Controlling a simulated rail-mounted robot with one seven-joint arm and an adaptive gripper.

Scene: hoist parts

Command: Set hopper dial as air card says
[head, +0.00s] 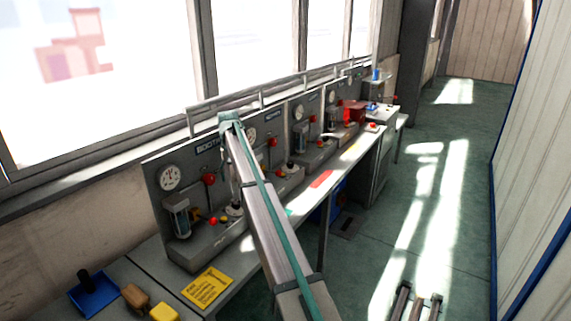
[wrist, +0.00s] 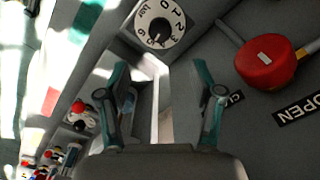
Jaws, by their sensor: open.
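A round white dial (wrist: 160,22) with black numbers and a dark pointer mark near its lower edge is at the top of the wrist view. My gripper (wrist: 160,72) is open and empty, with its two teal-edged fingers apart below the dial in that view. I cannot tell how far the fingertips are from the dial, and its name label is not readable. A yellow card (head: 208,288) with dark lines of text lies on the near bench in the head view. Its text is too small to read. My arm hides part of the panels.
A red knob (wrist: 266,62) on a lever is right of the dial, near an OPEN label (wrist: 298,108). A row of grey panels with gauges (head: 169,177) and red knobs runs along the windows. A blue tray (head: 93,296) is at the near left. The aisle floor (head: 425,190) is clear.

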